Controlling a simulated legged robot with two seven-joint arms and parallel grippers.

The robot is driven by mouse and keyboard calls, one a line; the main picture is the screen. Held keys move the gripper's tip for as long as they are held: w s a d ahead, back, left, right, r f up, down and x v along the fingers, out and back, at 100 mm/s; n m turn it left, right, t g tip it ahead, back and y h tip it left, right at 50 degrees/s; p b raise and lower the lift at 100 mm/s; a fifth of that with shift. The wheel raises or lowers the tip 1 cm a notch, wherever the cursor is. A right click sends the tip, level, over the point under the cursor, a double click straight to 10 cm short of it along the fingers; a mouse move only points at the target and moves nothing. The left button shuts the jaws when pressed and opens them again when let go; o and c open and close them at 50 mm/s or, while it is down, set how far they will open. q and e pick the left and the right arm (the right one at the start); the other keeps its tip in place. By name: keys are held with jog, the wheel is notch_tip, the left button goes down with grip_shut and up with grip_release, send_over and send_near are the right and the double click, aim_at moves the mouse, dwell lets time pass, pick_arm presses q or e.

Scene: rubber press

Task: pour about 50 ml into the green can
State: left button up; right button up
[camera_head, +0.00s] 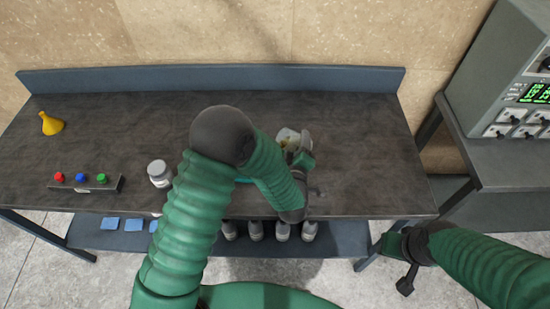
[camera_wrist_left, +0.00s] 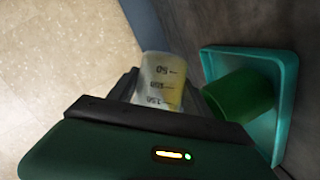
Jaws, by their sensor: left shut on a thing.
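My left gripper (camera_head: 298,152) is shut on a clear graduated beaker (camera_head: 287,138) above the table. The beaker (camera_wrist_left: 160,80) shows dark markings and some yellow liquid in the left wrist view, between the fingers (camera_wrist_left: 160,105). The green can (camera_wrist_left: 240,96) is in a teal tray (camera_wrist_left: 290,75), just right of the beaker in that view. I see no stream between beaker and can. In the head view my left arm hides the can and most of the tray. My right gripper (camera_head: 404,270) hangs off the table's right front corner; its finger opening is unclear.
A yellow funnel (camera_head: 51,124), a panel with red, blue and green buttons (camera_head: 86,183) and a white-lidded jar (camera_head: 158,173) stand on the left of the table (camera_head: 360,150). Several bottles (camera_head: 255,231) stand on the lower shelf. A grey instrument (camera_head: 500,75) is at right.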

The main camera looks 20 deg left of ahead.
pick_arm(q)
jog(key=shift+f, duration=0.15)
jog(key=shift+d+r+n+h+b, duration=0.15)
jog(key=shift+r+n+h+b, duration=0.15)
jog(key=shift+n+b, duration=0.15)
jog(key=shift+r+n+t, duration=0.2)
jog(key=shift+n+t, duration=0.1)
jog(key=shift+n, duration=0.05)
jog(key=shift+w, duration=0.1)
dwell(0.6)
jog(key=shift+f+n+t+b, duration=0.15)
jog(key=shift+n+t+b, duration=0.15)
jog(key=shift+n+b, duration=0.4)
dwell(1.0)
